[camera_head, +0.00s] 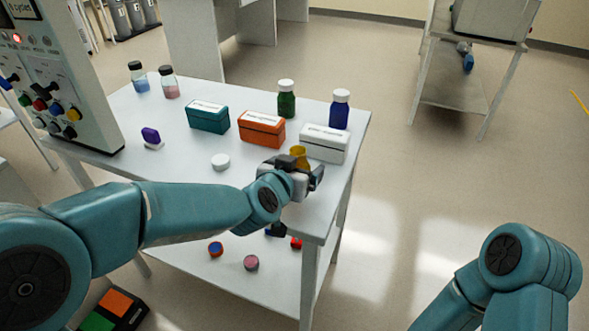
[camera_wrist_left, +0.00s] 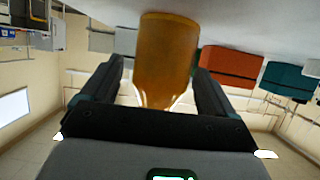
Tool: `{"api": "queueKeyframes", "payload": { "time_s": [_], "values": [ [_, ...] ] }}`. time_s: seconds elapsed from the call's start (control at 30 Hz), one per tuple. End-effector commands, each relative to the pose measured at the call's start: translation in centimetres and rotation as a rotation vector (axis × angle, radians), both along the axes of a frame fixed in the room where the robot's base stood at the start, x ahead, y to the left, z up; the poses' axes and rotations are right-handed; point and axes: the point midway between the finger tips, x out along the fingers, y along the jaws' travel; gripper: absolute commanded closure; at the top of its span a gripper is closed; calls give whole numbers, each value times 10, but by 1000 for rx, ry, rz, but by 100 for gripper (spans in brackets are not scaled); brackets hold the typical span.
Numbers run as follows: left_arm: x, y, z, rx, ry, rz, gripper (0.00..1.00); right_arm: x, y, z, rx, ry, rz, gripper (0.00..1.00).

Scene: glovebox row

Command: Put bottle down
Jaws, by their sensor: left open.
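The amber bottle (camera_head: 298,152) stands near the table's right front edge, partly hidden by my left gripper (camera_head: 297,172). In the left wrist view, which is upside down, the amber bottle (camera_wrist_left: 167,50) is between the two spread fingers, with its base against the pale tabletop and its open neck toward the palm. The left gripper is open around it; the fingers look apart from its sides. A white cap (camera_head: 220,162) lies on the table (camera_head: 190,165) to the left. My right arm shows at the lower right, its gripper out of view.
A white box (camera_head: 324,144) stands close behind the bottle. An orange box (camera_head: 261,129), a teal box (camera_head: 208,116), a green bottle (camera_head: 286,100) and a blue bottle (camera_head: 339,110) stand farther back. A purple item (camera_head: 151,136) lies left. The left front tabletop is mostly clear.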

Motion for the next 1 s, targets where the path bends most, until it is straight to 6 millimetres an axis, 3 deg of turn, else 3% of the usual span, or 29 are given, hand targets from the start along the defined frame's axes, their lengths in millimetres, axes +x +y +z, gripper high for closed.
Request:
{"api": "queueKeyframes", "payload": {
  "time_s": [0.17,0.4,0.6,1.0],
  "values": [
    [-19,6,13,-1,-2,-1,12,0,0,5,0,0,0,57],
    [-69,23,35,-1,-3,-1,12,0,0,15,0,0,0,57],
    [-97,32,47,-1,-2,-1,12,0,0,22,0,0,0,57],
    [-106,35,48,0,-1,0,12,0,0,23,0,0,0,57]
  ]
}}
